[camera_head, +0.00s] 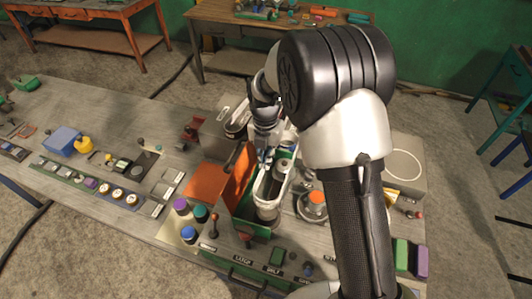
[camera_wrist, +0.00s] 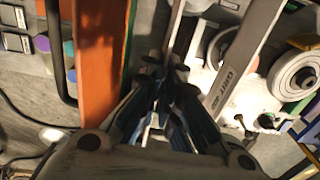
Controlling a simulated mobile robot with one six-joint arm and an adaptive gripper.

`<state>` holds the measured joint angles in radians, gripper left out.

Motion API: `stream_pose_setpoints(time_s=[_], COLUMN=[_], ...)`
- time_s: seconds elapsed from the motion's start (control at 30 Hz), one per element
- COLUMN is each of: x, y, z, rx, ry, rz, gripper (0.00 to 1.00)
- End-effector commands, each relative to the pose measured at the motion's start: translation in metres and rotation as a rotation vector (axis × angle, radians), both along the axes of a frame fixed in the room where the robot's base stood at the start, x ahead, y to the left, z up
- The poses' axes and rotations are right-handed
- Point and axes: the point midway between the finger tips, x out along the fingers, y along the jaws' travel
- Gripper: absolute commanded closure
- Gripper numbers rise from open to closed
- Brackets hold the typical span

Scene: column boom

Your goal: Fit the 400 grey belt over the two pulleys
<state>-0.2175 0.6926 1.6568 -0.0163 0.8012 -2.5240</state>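The grey belt (camera_head: 288,181) is a long pale loop beside the orange panel, above the green-edged machine. In the wrist view the belt (camera_wrist: 243,55) shows a printed "GRIT" label; the rest of the print is too small to read surely. My gripper (camera_head: 265,152) points down at the loop's far part. In the wrist view my gripper (camera_wrist: 165,70) has its fingertips close together around the belt's left run. A round grey pulley-like part (camera_head: 267,213) shows under the loop's near end. I cannot tell whether the belt touches it. The other pulley is not clearly visible.
The orange panel (camera_head: 239,177) stands close left of the belt. Right of it is a round metal part with an orange top (camera_head: 316,198). Purple, teal and blue-capped bottles (camera_head: 189,234) stand front left. My arm hides much of the bench's right side.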

Motion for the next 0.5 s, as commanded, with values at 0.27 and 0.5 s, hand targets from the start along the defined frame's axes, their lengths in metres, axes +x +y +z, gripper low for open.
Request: stream_pose_setpoints(time_s=[0.27, 0.5], x=[0.000, 0.000], y=[0.000, 0.000], z=[-0.022, -0.039], rx=[0.000, 0.000], ry=[-0.001, 0.000], rz=[0.000, 0.000], gripper=[1.00, 1.00])
